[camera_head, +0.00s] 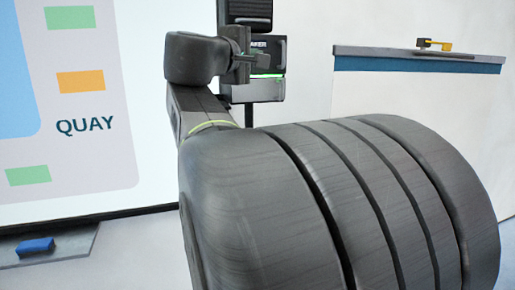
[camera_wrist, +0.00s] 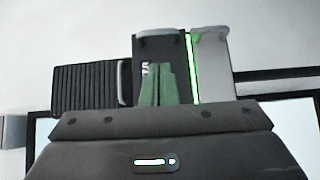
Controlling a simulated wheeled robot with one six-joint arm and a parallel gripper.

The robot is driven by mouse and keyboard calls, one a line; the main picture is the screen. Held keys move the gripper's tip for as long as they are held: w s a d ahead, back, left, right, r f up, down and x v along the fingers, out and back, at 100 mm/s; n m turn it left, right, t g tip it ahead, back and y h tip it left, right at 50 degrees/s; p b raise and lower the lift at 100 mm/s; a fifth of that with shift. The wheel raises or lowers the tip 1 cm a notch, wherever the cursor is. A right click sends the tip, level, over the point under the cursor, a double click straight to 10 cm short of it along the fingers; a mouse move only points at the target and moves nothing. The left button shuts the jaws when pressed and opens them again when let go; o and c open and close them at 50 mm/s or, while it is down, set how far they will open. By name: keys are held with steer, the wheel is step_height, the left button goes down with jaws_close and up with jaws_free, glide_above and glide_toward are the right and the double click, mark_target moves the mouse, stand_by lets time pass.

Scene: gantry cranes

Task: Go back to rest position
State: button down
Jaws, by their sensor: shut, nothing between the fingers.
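My gripper (camera_wrist: 157,84) shows in the wrist view as two slim greenish fingers close together, shut and empty. Behind them is a dark box (camera_wrist: 175,48) with partly covered white lettering; I cannot tell the distance between them. In the head view my dark arm fills the middle and right. Its wrist end is raised in front of a dark wall unit (camera_head: 267,56) whose label is partly hidden and reads "AKER".
A large screen (camera_head: 100,110) marked "QUAY" fills the left. A blue block (camera_head: 36,246) lies on a grey ledge (camera_head: 75,243) below it. A white board or cabinet with a blue-edged top (camera_head: 375,59) stands right, carrying a small yellow and dark item (camera_head: 434,45).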

steer(key=shift+s+a+b, duration=0.25)
steer(key=shift+a+b, duration=0.05)
steer(key=shift+a, duration=0.65)
steer(key=shift+a+f, duration=0.1)
steer(key=shift+a, duration=0.05)
